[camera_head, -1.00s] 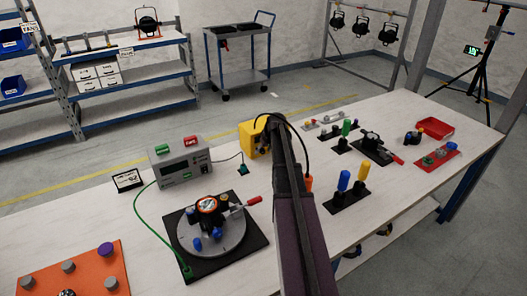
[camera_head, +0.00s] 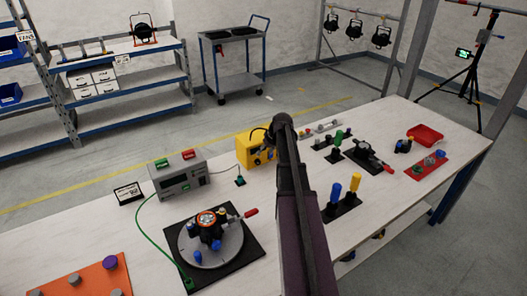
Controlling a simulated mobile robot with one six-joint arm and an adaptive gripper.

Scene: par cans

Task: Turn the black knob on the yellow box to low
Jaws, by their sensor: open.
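The yellow box (camera_head: 245,148) stands on the table near its far edge, just left of my arm. Its front face shows partly, with small dark and light details too small to make out. I cannot pick out the black knob or its setting.
A grey box with green and red buttons (camera_head: 178,181) stands left of the yellow box. A black plate with a round dial (camera_head: 255,258) lies in front. Blue and yellow pegs (camera_head: 334,192) stand right of my arm.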

